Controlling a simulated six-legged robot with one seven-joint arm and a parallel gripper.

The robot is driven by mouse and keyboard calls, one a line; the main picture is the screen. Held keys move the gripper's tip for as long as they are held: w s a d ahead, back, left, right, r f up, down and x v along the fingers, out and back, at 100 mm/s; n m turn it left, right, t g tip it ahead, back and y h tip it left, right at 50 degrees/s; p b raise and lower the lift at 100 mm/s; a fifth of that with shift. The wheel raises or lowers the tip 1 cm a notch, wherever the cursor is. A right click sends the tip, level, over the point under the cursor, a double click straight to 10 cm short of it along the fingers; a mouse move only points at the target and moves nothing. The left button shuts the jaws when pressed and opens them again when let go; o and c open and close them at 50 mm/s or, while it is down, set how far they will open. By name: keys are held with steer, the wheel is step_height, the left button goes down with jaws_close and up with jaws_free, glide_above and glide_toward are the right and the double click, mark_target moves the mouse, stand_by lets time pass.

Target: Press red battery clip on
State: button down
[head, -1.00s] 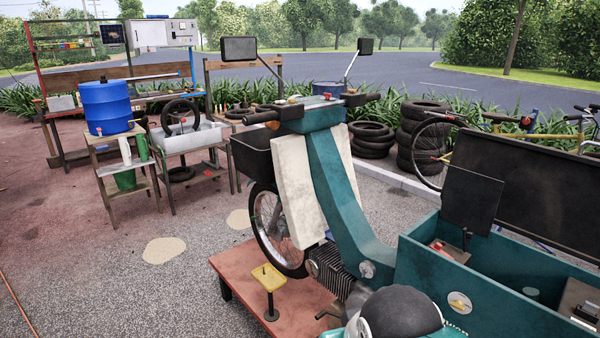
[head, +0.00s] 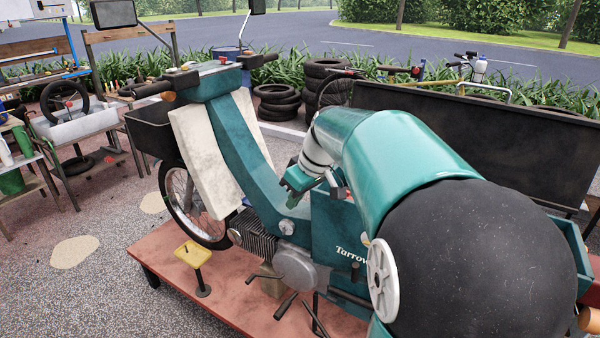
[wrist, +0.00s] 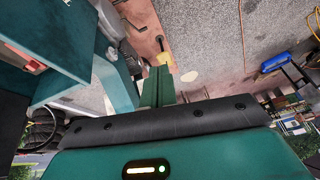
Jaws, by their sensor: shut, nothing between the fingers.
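A teal cargo scooter (head: 238,140) stands on a red platform in the head view. Its teal cargo box (head: 335,232) is partly covered by my arm. My gripper (head: 291,203) is at the front edge of the box, its green fingers pointing down. In the wrist view the fingers (wrist: 157,86) are together and hold nothing. A small red piece (wrist: 33,67) shows on a teal part at the left of that view, apart from the fingers. I cannot tell whether it is the battery clip. The inside of the box is hidden in the head view.
A tall black panel (head: 480,140) stands behind the box. The red platform (head: 165,262) carries a yellow-topped stand (head: 194,256). Stacked tyres (head: 278,102) and a bench lie farther back.

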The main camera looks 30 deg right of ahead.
steer(key=d+n+t+y, duration=0.25)
steer(key=d+t, duration=0.35)
steer(key=d, duration=2.4)
steer(key=shift+m, duration=0.25)
steer(key=x, duration=1)
steer(key=shift+s+a+f, duration=0.1)
steer(key=shift+a+f, duration=0.2)
steer(key=shift+f, duration=0.25)
step_height(320, 180, down, 2)
steer(key=shift+f, duration=0.25)
steer(key=shift+a+f, duration=0.1)
steer(key=shift+f, duration=0.35)
steer(key=shift+w, duration=0.25)
steer(key=shift+w+a+f+g, duration=0.25)
steer(key=shift+w+f+g, duration=0.15)
steer(key=shift+f+g, duration=0.25)
steer(key=shift+w+a+f, duration=0.1)
steer(key=shift+f, duration=0.2)
